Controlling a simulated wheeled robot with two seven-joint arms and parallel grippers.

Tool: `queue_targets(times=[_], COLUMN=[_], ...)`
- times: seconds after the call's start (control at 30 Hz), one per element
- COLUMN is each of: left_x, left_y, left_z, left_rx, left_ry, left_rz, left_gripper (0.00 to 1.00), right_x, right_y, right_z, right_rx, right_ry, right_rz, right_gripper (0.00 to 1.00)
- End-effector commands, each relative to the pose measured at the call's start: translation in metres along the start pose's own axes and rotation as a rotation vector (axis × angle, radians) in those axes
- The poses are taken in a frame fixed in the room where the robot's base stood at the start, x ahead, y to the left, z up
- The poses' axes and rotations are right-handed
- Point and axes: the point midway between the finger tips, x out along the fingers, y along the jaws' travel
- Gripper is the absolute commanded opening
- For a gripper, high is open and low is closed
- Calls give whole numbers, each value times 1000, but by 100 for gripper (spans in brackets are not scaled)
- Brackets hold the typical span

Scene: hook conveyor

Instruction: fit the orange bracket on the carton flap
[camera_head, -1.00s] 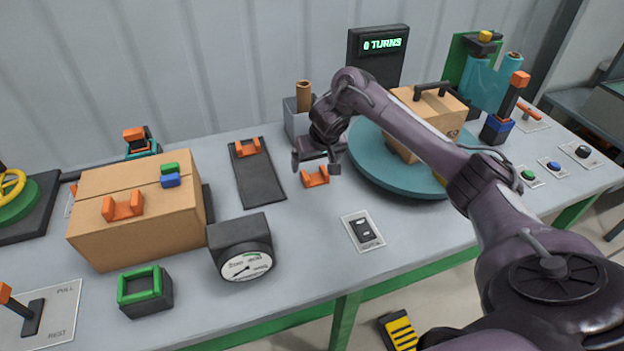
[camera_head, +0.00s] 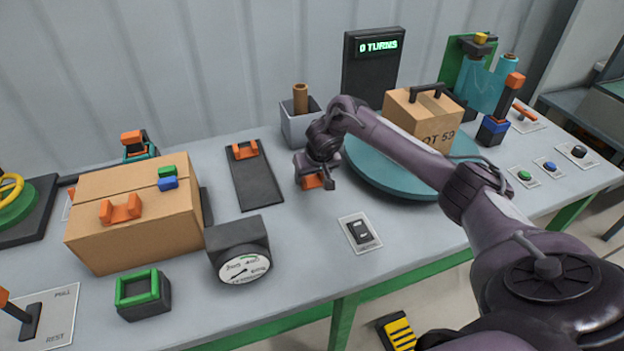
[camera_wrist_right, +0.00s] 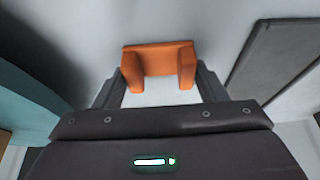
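An orange U-shaped bracket (camera_head: 313,181) lies on the table, mostly hidden by my right gripper (camera_head: 315,178) in the head view. In the right wrist view the bracket (camera_wrist_right: 159,62) sits between the two fingers of my right gripper (camera_wrist_right: 160,82). The fingers are spread on either side of it, with no clear grip. The brown carton (camera_head: 140,240) stands at left, with another orange bracket (camera_head: 120,210) on its top front edge. A third orange bracket (camera_head: 245,150) lies on the dark mat (camera_head: 255,187). My left gripper is not in view.
A gauge (camera_head: 240,255) stands beside the carton, and a green-rimmed block (camera_head: 143,295) is in front of it. A teal turntable (camera_head: 385,180) carries a box (camera_head: 422,118) right of my gripper. A switch plate (camera_head: 360,233) lies in front. A grey holder (camera_head: 298,128) stands behind.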

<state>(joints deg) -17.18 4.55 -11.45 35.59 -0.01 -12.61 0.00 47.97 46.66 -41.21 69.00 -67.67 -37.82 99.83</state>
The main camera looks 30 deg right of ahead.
Motion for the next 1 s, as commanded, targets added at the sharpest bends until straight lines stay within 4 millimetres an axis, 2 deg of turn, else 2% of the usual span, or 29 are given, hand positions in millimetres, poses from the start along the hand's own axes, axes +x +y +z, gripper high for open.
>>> queue_targets(times=[0.03, 0.13, 0.37, 0.57, 0.67, 0.87, 0.93, 1.0], left_x=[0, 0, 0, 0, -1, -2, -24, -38], left_y=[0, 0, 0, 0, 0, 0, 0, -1], left_z=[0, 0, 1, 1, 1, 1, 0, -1], left_rx=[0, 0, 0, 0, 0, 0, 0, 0], left_ry=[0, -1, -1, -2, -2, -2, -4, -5], left_rz=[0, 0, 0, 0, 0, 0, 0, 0], left_gripper=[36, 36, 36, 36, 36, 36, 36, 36], right_x=[0, 0, -2, -16, -31, -80, -109, -126], right_y=[0, 0, 0, 0, 0, -1, 1, 1], right_z=[0, 0, -1, -8, -14, -36, -47, -54], right_rx=[0, 0, 0, 1, 0, 1, -1, 0], right_ry=[0, 0, 1, 3, 4, 8, 6, 4], right_rz=[0, 0, 0, -2, -2, -3, 2, 2], right_gripper=[50, 39, 39, 39, 39, 39, 39, 39])
